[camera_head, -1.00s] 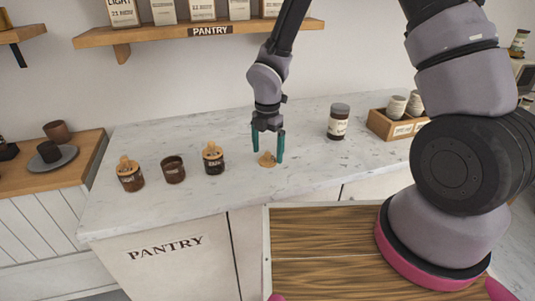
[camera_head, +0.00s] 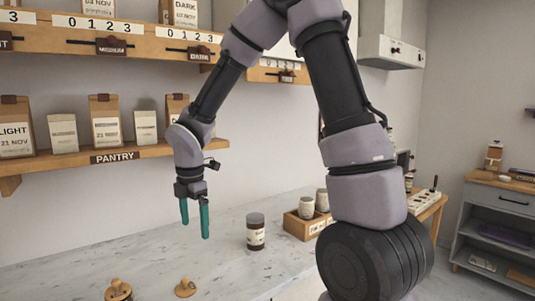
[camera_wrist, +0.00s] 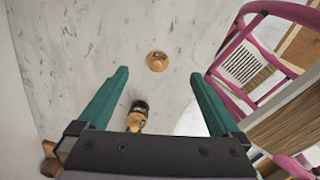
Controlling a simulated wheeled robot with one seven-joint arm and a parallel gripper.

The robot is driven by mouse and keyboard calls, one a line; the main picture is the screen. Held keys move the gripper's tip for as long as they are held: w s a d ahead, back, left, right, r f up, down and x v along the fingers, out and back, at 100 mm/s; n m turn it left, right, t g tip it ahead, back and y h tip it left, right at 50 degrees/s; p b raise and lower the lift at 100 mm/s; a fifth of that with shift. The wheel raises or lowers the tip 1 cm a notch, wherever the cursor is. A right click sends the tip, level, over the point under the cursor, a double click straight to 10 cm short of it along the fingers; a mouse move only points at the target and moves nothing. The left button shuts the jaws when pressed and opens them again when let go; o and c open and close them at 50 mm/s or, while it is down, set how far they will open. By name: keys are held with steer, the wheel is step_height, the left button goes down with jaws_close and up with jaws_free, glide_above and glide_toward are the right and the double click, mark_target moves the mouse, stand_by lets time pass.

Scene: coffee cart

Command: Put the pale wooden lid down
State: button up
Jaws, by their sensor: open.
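The pale wooden lid (camera_head: 186,287) lies on the marble counter with its knob up, near the bottom edge of the head view. It also shows as a small round piece in the wrist view (camera_wrist: 157,61), with bare counter around it. My gripper (camera_head: 195,230) is open and empty, its green fingers pointing down, well above the counter and apart from the lid. In the wrist view its fingers (camera_wrist: 160,80) stand wide apart with nothing gripped.
A jar with a wooden lid (camera_head: 118,290) stands left of the loose lid. The pantry shelf (camera_head: 110,157) with several bags is behind my gripper.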

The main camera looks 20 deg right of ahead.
steer(key=s+d+r+m+t, duration=0.2)
steer(key=s+d+r+m, duration=0.2)
steer(key=m, duration=0.5)
steer(key=s+d+r+m+t+y, duration=0.1)
steer(key=s+d+r+m, duration=0.3)
steer(key=d+r+m, duration=0.4)
steer(key=s+d+r+m+t+y, duration=0.1)
steer(key=s+d+r+m+t, duration=0.2)
steer(key=r+m, duration=0.7)
steer(key=s+d+m, duration=0.1)
steer(key=s+d, duration=0.1)
steer(key=d, duration=0.1)
steer(key=shift+d+r, duration=0.25)
steer(key=shift+d, duration=0.15)
steer(key=shift+a, duration=0.1)
